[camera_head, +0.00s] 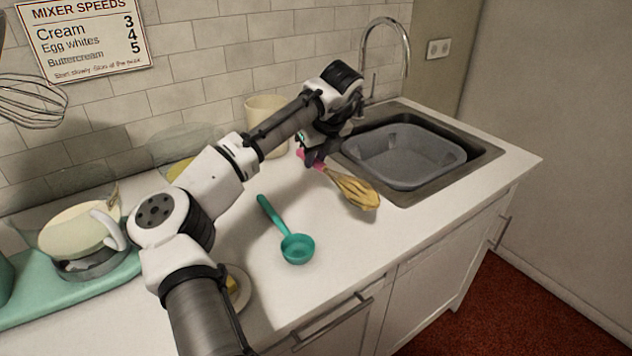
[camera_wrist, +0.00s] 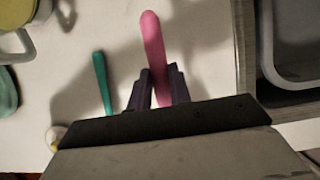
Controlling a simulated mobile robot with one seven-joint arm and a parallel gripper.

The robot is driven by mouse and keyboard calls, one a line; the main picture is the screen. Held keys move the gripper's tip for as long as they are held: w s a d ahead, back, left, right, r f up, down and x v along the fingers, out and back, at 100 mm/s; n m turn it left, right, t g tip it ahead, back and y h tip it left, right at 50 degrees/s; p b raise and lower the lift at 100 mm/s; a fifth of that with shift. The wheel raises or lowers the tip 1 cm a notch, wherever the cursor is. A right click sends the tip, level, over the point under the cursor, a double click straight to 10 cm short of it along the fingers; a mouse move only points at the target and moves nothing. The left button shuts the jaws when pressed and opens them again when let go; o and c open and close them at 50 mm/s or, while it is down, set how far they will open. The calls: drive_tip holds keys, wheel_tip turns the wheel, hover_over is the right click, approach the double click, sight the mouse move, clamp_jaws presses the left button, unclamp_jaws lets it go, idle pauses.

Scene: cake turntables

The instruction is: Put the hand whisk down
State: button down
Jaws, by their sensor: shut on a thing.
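The hand whisk (camera_head: 352,188) has a pink handle and a yellowish, batter-coated head. My gripper (camera_head: 313,158) is shut on its pink handle, left of the sink. The whisk head points to the right and toward the front of the counter. In the wrist view the pink handle (camera_wrist: 154,45) stands between my two dark fingers (camera_wrist: 157,85), and the whisk head is hidden. I cannot tell for sure whether the whisk touches the counter.
A green ladle (camera_head: 297,248) lies on the white counter (camera_head: 345,250). The sink (camera_head: 480,152) holds a grey tub (camera_head: 405,180). A cream canister (camera_head: 268,108) stands by the wall. A mixer bowl (camera_head: 75,235) is at left. The counter's front middle is clear.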

sight(323, 164)
drive_tip(key=shift+f+p, duration=0.4)
drive_tip(key=shift+f, duration=3.35)
drive_tip(key=c, duration=1.3)
unclamp_jaws()
drive_tip(key=shift+f, duration=0.1)
drive_tip(key=b+v, duration=0.1)
drive_tip(key=v, duration=1.1)
drive_tip(key=shift+w+r+b, duration=0.1)
drive_tip(key=shift+r+b, duration=0.1)
drive_tip(key=shift+b, duration=0.1)
